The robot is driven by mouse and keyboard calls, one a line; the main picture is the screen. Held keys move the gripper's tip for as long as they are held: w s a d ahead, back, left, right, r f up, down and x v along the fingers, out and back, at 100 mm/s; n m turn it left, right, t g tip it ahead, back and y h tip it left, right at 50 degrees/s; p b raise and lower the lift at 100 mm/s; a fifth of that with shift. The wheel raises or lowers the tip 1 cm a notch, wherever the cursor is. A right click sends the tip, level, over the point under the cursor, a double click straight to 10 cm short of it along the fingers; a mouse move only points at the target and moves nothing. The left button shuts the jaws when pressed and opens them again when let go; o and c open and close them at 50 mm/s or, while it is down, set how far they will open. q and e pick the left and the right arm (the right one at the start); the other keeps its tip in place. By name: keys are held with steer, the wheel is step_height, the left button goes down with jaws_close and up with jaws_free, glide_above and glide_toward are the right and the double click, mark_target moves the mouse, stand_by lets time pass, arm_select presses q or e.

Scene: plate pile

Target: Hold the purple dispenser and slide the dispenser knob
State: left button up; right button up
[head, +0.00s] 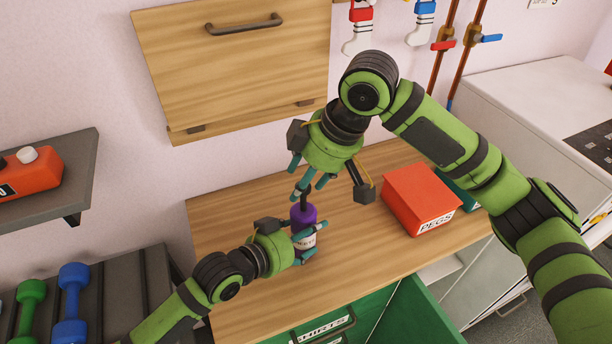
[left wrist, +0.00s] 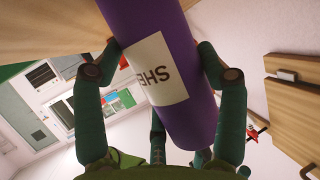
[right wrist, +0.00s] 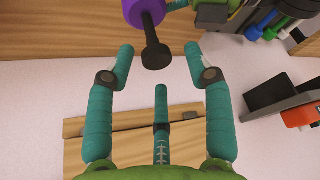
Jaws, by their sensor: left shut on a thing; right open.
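The purple dispenser (head: 304,215) stands on the wooden counter, with a white label on its side. My left gripper (head: 303,243) is shut on it from the left; in the left wrist view the fingers lie on both sides of the purple body (left wrist: 150,50) and its label. The dark knob (right wrist: 155,52) sticks out of the dispenser's top. My right gripper (right wrist: 160,65) is open just above the dispenser. In the right wrist view the knob lies between its spread fingertips, with gaps on both sides.
A red box labelled PEGS (head: 418,197) stands to the right on the wooden counter (head: 235,215), beside a green box (head: 457,188). Dumbbells (head: 72,290) sit on a rack at lower left.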

arm_select(q)
steer(key=shift+f, duration=0.1)
arm_select(e)
steer(key=v, duration=1.2)
arm_select(q)
steer(key=o, duration=1.7)
steer(key=shift+a, duration=0.1)
